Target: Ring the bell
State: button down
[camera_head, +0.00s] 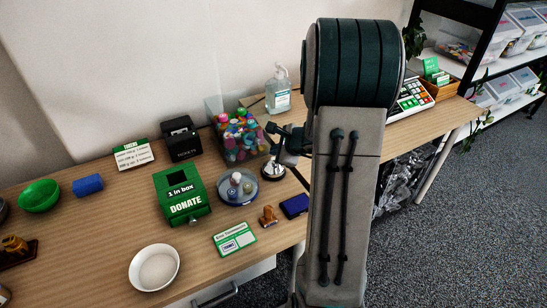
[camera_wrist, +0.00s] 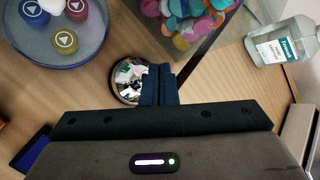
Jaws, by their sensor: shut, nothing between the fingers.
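The bell (camera_head: 273,170) is a shiny silver dome on a dark round base, standing on the wooden table to the right of a round blue-grey tray. In the wrist view the bell (camera_wrist: 127,82) shows left of my fingers, its right edge partly hidden by them. My gripper (camera_wrist: 158,76) is shut and empty, its dark fingers together. In the head view my gripper (camera_head: 275,145) is just above the bell, partly hidden by my own arm. I cannot tell whether the fingers touch the bell.
A clear box of colourful items (camera_head: 240,137) stands close behind the bell, with a sanitizer bottle (camera_head: 278,90) beyond. The round tray (camera_head: 222,198) holds several small round pieces. A green donate box (camera_head: 182,195), a stamp (camera_head: 268,216) and a blue pad (camera_head: 295,206) are nearby.

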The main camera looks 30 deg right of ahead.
notch_tip(320, 180, up, 5)
jog(key=p, duration=0.3)
jog(key=shift+p, duration=0.4)
dwell(0.6)
jog(key=s+a+r+n+g+y+p, duration=0.1)
jog(key=s+a+r+n+g, duration=0.1)
jog(key=s+a+r+n, duration=0.35)
jog(key=s+a+r+n+g+y+p, duration=0.1)
jog(key=s+a+r+n+y, duration=0.15)
jog(key=a+n, duration=0.5)
jog(key=s+a+r+n+g+h, duration=0.1)
jog(key=s+r+n+h, duration=0.1)
jog(key=s+n, duration=0.3)
jog(key=s+a+r+n+g+h+p, duration=0.1)
jog(key=s+a+r+n+g+h, duration=0.1)
jog(key=s+n, duration=0.4)
jog(key=s+r+h, duration=0.1)
jog(key=s, duration=0.4)
jog(key=shift+h+p, duration=0.3)
jog(key=shift+h, duration=0.05)
